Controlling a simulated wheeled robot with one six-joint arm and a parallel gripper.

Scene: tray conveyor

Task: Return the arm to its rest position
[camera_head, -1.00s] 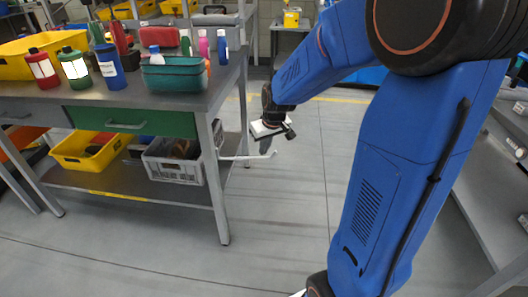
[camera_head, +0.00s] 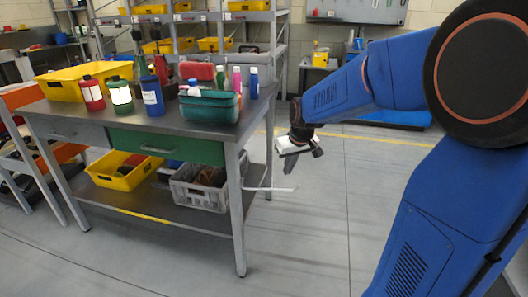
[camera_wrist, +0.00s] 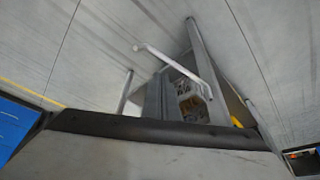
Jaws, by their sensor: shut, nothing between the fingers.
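My blue arm reaches from the right side of the head view toward the middle. My gripper (camera_head: 289,163) hangs at its end, small and dark, pointing down over open floor. It is shut with nothing visible in it. It appears just right of the grey workbench (camera_head: 238,200) in the picture, with no visible contact. In the wrist view, a dark bar and a pale surface fill the bottom and hide the fingers; the bench legs and a metal side bar (camera_wrist: 178,66) show beyond.
The bench carries a yellow bin (camera_head: 63,86), several bottles and a teal box (camera_head: 210,107). A yellow bin (camera_head: 123,171) and a grey crate (camera_head: 200,188) sit on its lower shelf. A pale bar (camera_head: 268,189) sticks out of its right side. Floor right of it is clear.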

